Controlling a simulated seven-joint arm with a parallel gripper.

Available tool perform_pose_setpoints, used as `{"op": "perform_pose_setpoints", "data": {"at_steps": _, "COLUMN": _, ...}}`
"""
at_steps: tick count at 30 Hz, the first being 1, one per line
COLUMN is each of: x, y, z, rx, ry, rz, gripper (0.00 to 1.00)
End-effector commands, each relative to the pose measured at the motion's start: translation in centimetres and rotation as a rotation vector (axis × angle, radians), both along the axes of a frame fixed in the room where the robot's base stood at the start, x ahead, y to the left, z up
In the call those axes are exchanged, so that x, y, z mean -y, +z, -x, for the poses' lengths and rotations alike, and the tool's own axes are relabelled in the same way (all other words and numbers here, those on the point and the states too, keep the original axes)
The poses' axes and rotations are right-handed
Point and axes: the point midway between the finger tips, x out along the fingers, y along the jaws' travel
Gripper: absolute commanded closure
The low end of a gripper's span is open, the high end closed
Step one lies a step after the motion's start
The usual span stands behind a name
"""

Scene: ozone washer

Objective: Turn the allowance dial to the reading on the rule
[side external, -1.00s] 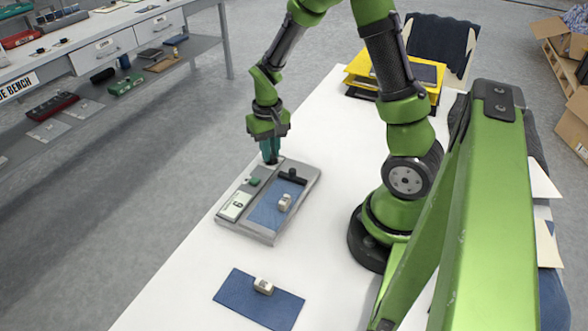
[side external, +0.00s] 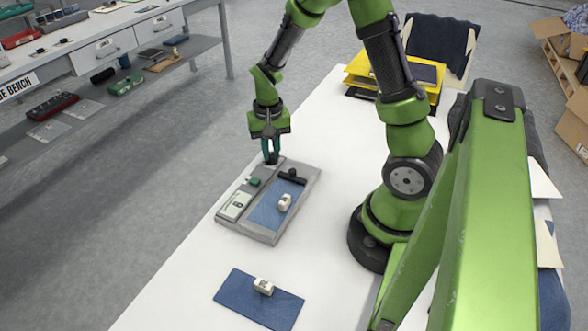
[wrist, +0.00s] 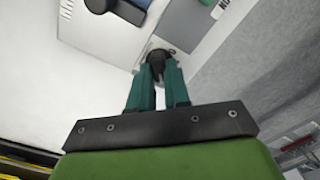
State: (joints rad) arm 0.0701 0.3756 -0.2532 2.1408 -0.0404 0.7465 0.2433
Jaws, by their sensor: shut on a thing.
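My gripper (side external: 271,158) points down at the far left corner of a grey panel (side external: 259,237) on the white table. In the wrist view, my gripper (wrist: 158,66) has its teal fingers closed around a small dark knob, the dial (wrist: 159,53). In the side view the fingers hide most of the dial. The panel carries a white display plate (side external: 237,206) with a dark figure, too small to read surely. A green piece (side external: 253,182) sits between plate and gripper. I cannot make out a rule or the dial's marks.
A blue inset (side external: 268,212) in the panel holds a small pale block (side external: 285,201), with a black bar (side external: 291,176) behind. A blue mat (side external: 245,302) with another pale block (side external: 263,286) lies nearer. Yellow trays (side external: 360,68) stand at the back.

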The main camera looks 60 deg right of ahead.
Motion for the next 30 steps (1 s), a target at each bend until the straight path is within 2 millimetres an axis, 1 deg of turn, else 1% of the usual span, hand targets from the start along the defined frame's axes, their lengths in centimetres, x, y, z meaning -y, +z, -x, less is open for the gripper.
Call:
{"op": "perform_pose_setpoints", "data": {"at_steps": 2, "x": 0.0, "y": 0.1, "z": -0.1, "rx": 0.005, "ry": -0.004, "rz": 0.000, "gripper": 1.00}}
{"op": "perform_pose_setpoints", "data": {"at_steps": 3, "x": 0.0, "y": 0.1, "z": -0.1, "rx": 0.005, "ry": -0.003, "rz": 0.000, "gripper": 0.82}}
{"op": "perform_pose_setpoints", "data": {"at_steps": 8, "x": 0.0, "y": 0.1, "z": -0.1, "rx": 0.004, "ry": -0.002, "rz": 0.000, "gripper": 0.57}}
{"op": "perform_pose_setpoints", "data": {"at_steps": 16, "x": 0.0, "y": 0.1, "z": -0.1, "rx": 0.002, "ry": -0.001, "rz": -0.001, "gripper": 0.57}}
{"op": "perform_pose_setpoints", "data": {"at_steps": 20, "x": 0.0, "y": 0.9, "z": -0.1, "rx": 0.005, "ry": 0.000, "rz": 0.000, "gripper": 0.57}}
{"op": "perform_pose_setpoints", "data": {"at_steps": 23, "x": 0.0, "y": 2.5, "z": -0.2, "rx": 0.008, "ry": 0.001, "rz": 0.000, "gripper": 0.57}}
{"op": "perform_pose_setpoints", "data": {"at_steps": 26, "x": 0.0, "y": 4.7, "z": -0.2, "rx": 0.010, "ry": 0.001, "rz": 0.001, "gripper": 0.57}}
{"op": "perform_pose_setpoints", "data": {"at_steps": 30, "x": 0.0, "y": 8.3, "z": -0.2, "rx": 0.011, "ry": -0.001, "rz": 0.000, "gripper": 0.57}}
